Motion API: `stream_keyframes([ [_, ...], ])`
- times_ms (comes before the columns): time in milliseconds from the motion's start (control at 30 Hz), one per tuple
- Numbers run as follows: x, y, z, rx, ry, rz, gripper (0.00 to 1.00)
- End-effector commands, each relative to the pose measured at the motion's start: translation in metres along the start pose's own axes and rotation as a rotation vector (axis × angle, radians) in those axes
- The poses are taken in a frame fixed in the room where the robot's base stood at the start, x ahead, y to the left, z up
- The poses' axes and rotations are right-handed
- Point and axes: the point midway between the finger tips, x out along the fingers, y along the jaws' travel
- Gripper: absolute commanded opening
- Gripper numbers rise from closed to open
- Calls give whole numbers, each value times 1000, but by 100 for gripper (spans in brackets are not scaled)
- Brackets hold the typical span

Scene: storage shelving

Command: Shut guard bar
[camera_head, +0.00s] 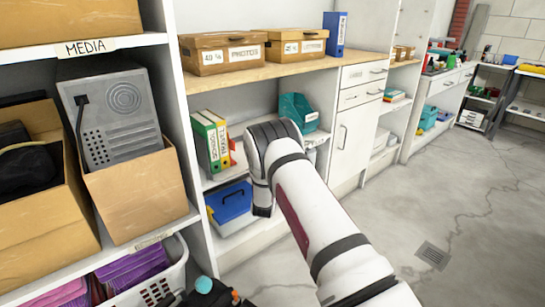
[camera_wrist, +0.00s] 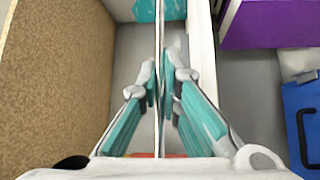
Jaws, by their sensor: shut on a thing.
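In the wrist view, a thin pale bar (camera_wrist: 159,30) runs from the top edge down between my fingers; it looks like the guard bar, seen edge-on. My gripper (camera_wrist: 161,88) is shut on it, with a teal-padded finger against each side. Beyond the bar is a narrow grey gap between a brown panel on the left and a white edge on the right. In the head view my arm reaches in front of the lower shelves, and its bent wrist hides part of them. I cannot make out the fingers or the bar there.
A blue case (camera_head: 231,203) sits on the low shelf, below upright binders (camera_head: 210,145). A teal bin (camera_head: 297,110) stands behind my arm. A white basket (camera_head: 170,275) and a cardboard box (camera_head: 137,195) are at the left. The floor (camera_head: 430,215) at the right is clear.

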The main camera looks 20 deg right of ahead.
Motion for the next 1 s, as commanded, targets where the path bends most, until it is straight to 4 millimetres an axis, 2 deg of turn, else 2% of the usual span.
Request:
stream_keyframes([
  [33,1,9,-3,-33,2,-28,0],
  [300,9,20,-12,-214,3,-207,0],
  [1000,31,28,-35,-616,5,-599,0],
])
